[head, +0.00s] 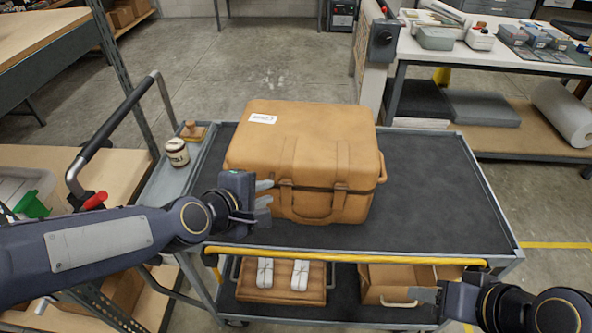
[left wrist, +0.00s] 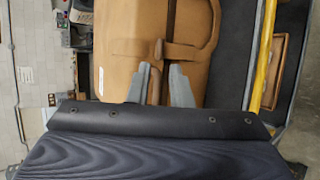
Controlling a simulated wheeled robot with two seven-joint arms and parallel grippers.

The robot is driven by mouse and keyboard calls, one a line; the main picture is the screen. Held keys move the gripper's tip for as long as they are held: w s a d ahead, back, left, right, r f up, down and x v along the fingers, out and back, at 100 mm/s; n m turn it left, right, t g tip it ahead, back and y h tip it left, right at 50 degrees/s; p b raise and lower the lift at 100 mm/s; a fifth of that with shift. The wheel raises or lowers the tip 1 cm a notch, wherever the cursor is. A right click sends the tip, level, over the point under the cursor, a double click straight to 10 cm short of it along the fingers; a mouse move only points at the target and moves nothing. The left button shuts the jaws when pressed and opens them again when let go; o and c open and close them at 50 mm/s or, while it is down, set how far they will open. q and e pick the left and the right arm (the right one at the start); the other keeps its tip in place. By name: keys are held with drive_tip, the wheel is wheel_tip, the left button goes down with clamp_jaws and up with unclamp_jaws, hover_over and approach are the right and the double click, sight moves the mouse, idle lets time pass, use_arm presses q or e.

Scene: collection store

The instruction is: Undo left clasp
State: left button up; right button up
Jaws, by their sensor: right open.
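A tan leather case (head: 310,140) stands closed on the top deck of a cart. Its left clasp (head: 286,190) is a strap on the front, left of the carrying handle (head: 310,215). The right clasp (head: 341,188) is a similar strap to the right. My left gripper (head: 266,193) is just left of the left clasp, fingers apart with nothing between them. In the left wrist view, its two fingertips (left wrist: 159,67) point at the case front near a strap (left wrist: 185,52); contact cannot be told. My right gripper (head: 428,297) is low at the cart's front right, partly hidden.
The cart's dark top deck (head: 435,185) is clear right of the case. A small jar (head: 177,152) and a wooden-handled tool (head: 193,131) stand on the left. A yellow rail (head: 345,258) runs along the front. Lower-deck boxes (head: 282,281) sit below.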

sight(286, 185)
use_arm(q)
drive_tip(key=b+x, duration=0.3)
drive_tip(key=x, duration=0.3)
drive_tip(key=shift+f, duration=0.25)
drive_tip(key=shift+w+d+f, duration=0.2)
drive_tip(key=shift+w+d, duration=0.15)
drive_tip(key=shift+w, duration=0.2)
clamp_jaws()
